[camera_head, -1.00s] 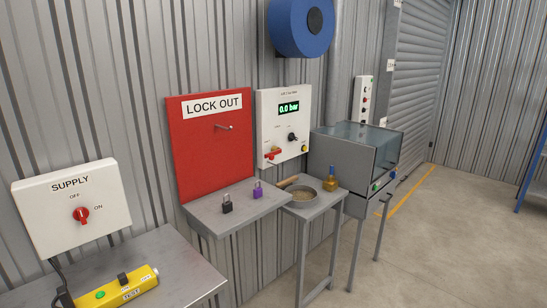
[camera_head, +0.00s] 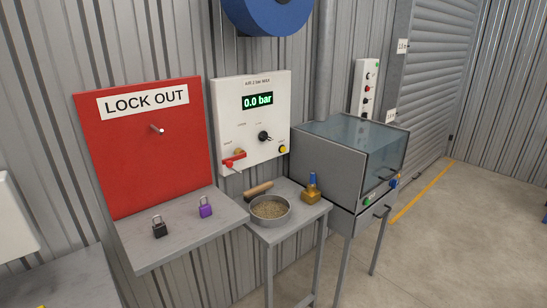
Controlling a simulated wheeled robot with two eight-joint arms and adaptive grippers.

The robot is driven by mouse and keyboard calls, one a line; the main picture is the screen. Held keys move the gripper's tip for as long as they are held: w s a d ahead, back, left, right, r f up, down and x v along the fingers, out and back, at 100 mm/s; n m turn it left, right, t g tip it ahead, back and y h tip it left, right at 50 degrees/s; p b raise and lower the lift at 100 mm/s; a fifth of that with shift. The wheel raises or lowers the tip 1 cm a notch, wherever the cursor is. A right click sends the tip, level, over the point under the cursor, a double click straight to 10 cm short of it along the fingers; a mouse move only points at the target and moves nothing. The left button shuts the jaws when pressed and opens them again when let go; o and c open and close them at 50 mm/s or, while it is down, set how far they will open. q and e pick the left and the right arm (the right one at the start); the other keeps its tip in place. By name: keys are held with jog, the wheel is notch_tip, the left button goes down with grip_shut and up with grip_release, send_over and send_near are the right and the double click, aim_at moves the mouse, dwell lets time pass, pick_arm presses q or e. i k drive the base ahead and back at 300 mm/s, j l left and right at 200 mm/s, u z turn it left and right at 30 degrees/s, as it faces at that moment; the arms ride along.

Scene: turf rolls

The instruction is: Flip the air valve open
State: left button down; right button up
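The air panel (camera_head: 225,108) is a white box on the corrugated wall, right of the red lock-out board. Its green display (camera_head: 257,100) reads 0.0 bar. A red lever (camera_head: 233,161), the likely air valve, sits at the panel's lower left with a brass-coloured part beside it; the lever lies roughly sideways, and its exact setting is too small to read. A black knob (camera_head: 264,137) and a yellow button (camera_head: 282,149) are also on the panel. Neither of my grippers is in view.
The red lock-out board (camera_head: 150,170) has a peg and a shelf with black (camera_head: 159,229) and purple (camera_head: 206,209) padlocks. A small table holds a pan of grit (camera_head: 270,210), a brush and a brass bottle (camera_head: 312,191). A glass-topped cabinet (camera_head: 325,165) stands right. Floor at right is clear.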

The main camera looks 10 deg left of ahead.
aim_at(228, 162)
jog(key=i+l, duration=0.7)
jog(key=l+z, duration=0.05)
